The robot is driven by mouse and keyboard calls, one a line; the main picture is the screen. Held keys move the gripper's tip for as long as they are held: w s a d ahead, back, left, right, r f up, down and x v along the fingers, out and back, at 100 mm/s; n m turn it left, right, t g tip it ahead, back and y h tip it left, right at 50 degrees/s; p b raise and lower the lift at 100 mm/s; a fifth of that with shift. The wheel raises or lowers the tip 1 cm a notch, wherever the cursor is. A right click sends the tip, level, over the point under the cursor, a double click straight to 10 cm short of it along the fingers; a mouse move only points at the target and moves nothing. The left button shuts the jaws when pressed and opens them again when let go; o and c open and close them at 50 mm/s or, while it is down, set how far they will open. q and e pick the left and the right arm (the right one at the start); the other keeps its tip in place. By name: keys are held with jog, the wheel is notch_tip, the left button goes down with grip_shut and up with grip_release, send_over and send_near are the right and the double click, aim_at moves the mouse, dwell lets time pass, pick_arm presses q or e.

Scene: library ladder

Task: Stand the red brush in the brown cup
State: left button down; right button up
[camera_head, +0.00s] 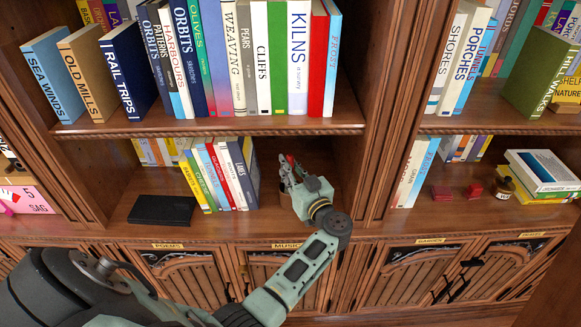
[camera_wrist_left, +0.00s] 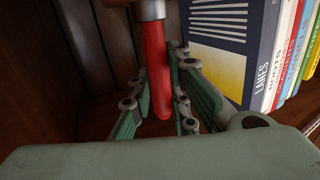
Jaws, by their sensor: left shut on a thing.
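My left gripper (camera_head: 287,174) is at the lower shelf opening, right of the row of books. It is shut on the red brush (camera_head: 290,159), whose red part shows at the fingers. In the left wrist view, the brush's red handle (camera_wrist_left: 155,65) runs between the fingers, with its rounded end toward the camera. A pale band and a brown part of it show at the top edge, cut off. My right gripper is not in view.
Lower-shelf books (camera_head: 220,175) stand left of the gripper, close by in the wrist view. A dark flat box (camera_head: 162,210) lies left of them. A wooden upright (camera_head: 385,120) divides the bays.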

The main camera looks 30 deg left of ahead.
pick_arm(q)
jog(key=c, duration=1.6)
grip_release()
jog(key=shift+r, duration=0.15)
notch_tip(320, 180, up, 10)
jog(key=shift+f, duration=0.1)
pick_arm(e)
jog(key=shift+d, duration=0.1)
pick_arm(q)
jog(key=shift+f, duration=0.1)
